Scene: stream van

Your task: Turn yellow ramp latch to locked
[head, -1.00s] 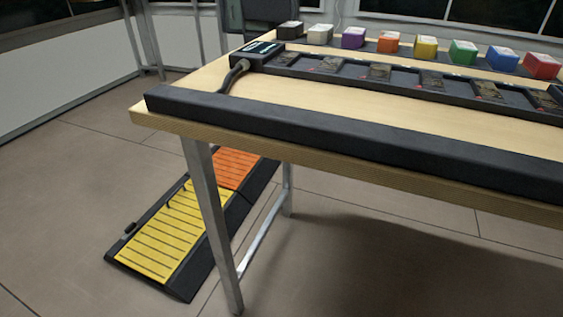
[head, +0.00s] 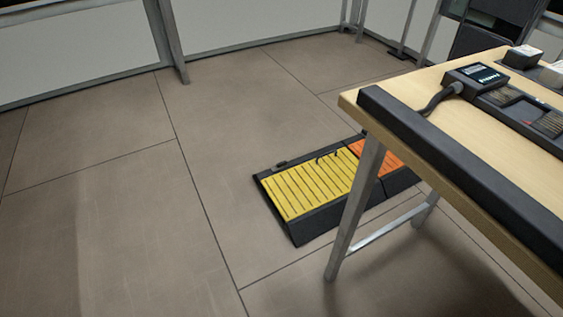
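The yellow ramp section (head: 309,185) lies flat on the floor left of the table, in a black frame with dark ribs across it. A small dark part (head: 281,164), perhaps a latch, sits on its far edge. A thin dark curved piece (head: 328,156) stands near its far right side. From here I cannot tell the latch's position. An orange section (head: 377,155) adjoins the yellow one on the right, partly hidden by the table and its leg. Neither of my grippers is in view.
A wooden table (head: 437,113) with a black front bar (head: 440,155) and metal legs (head: 354,207) fills the right side. A dark box with a cable (head: 474,78) sits on it. The floor (head: 120,220) left of the ramp is clear up to the white walls.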

